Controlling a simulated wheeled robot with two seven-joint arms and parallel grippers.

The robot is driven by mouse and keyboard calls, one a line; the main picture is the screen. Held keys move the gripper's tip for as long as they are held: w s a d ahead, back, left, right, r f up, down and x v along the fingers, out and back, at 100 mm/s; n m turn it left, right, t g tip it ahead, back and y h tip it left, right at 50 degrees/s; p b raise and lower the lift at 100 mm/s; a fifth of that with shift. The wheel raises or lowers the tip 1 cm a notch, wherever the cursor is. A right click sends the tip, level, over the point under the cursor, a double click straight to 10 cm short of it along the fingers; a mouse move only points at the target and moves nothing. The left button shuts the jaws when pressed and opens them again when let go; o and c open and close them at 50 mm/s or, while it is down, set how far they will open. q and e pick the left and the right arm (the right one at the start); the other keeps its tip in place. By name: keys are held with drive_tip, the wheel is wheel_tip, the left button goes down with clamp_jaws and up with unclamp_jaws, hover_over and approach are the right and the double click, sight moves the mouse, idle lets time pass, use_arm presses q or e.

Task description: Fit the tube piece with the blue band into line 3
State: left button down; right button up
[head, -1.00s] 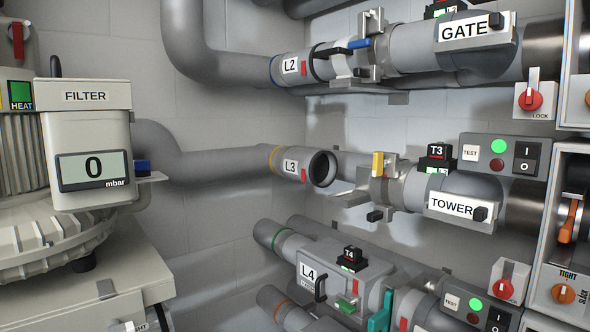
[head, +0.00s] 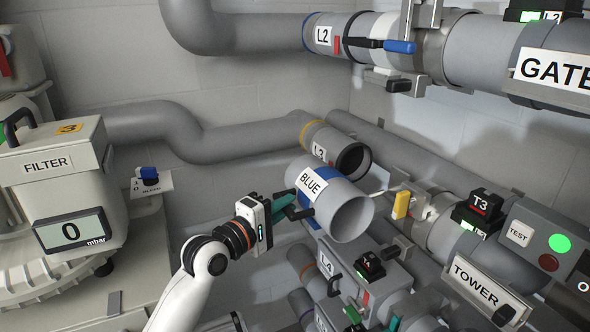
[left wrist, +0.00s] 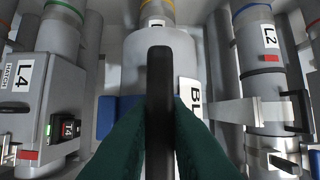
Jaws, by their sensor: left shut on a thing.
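The tube piece (head: 345,218) is a short grey pipe with a blue band and a BLUE label. In the head view it hangs just in front of the open L3 pipe end (head: 352,160), overlapping its lower part. Its near open end faces lower right. My left gripper (head: 291,207) is shut on the piece's black handle, which stands between the green fingers in the left wrist view (left wrist: 160,100). The tower-side pipe with its yellow lever (head: 401,204) lies to the right. Whether the piece touches L3 cannot be told. My right gripper is not in view.
Line L2 (head: 323,36) runs above, with a blue-tipped lever. The L4 unit (head: 327,262) lies close below the piece. The T3 box (head: 478,208) and TOWER sign (head: 474,285) are at right. The filter unit (head: 55,180) stands at left.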

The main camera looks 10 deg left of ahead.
use_arm(q)
drive_tip(key=shift+w+r, duration=0.2)
drive_tip(key=shift+r, duration=0.35)
drive_tip(key=shift+w+r, duration=0.15)
drive_tip(key=shift+r, duration=0.4)
drive_tip(key=shift+s+a, duration=0.15)
drive_tip(key=shift+s, duration=0.05)
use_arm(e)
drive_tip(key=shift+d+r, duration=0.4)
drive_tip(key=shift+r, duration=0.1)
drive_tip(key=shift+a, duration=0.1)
